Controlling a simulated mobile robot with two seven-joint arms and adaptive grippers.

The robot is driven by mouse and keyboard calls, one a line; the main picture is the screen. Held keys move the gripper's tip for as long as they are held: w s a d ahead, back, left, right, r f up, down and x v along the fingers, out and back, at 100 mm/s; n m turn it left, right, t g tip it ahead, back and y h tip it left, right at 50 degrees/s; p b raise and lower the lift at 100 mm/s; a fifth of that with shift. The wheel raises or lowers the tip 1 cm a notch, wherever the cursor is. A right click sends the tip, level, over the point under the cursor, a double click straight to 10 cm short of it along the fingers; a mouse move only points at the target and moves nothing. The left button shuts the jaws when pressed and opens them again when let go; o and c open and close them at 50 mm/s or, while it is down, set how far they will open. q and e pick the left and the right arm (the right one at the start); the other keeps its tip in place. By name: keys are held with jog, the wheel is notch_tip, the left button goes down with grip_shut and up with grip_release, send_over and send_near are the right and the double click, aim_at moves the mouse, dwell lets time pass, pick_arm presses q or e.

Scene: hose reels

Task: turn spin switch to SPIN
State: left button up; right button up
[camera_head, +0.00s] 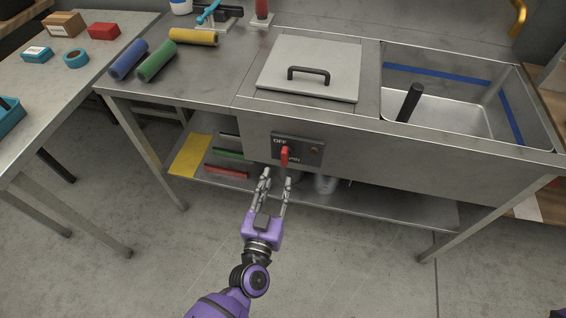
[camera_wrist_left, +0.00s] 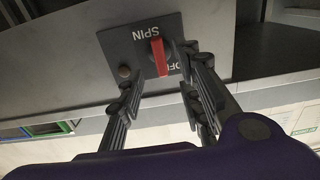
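The spin switch is a red lever (camera_head: 284,156) on a dark panel (camera_head: 312,142) on the front of the steel bench. The panel reads OFF at upper left, and part of SPIN shows lower down beside the lever. In the left wrist view the red lever (camera_wrist_left: 159,58) stands out from the panel (camera_wrist_left: 118,48), with the lettering upside down. I cannot tell for sure which label it points to. My left gripper (camera_head: 277,177) is open just below and in front of the lever. In the wrist view its fingers (camera_wrist_left: 160,98) are spread, with nothing between the tips.
A lidded well with a black handle (camera_head: 309,73) and an open steel basin (camera_head: 440,102) are above the switch. A lower shelf (camera_head: 360,205) runs beneath the bench front. Blue, green and yellow rolls lie at the left. The floor before the bench is clear.

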aim_at(284, 161)
pick_arm(q)
jog(key=x, duration=0.7)
jog(key=shift+w+d, duration=0.1)
jog(key=shift+w, duration=0.25)
grip_shut()
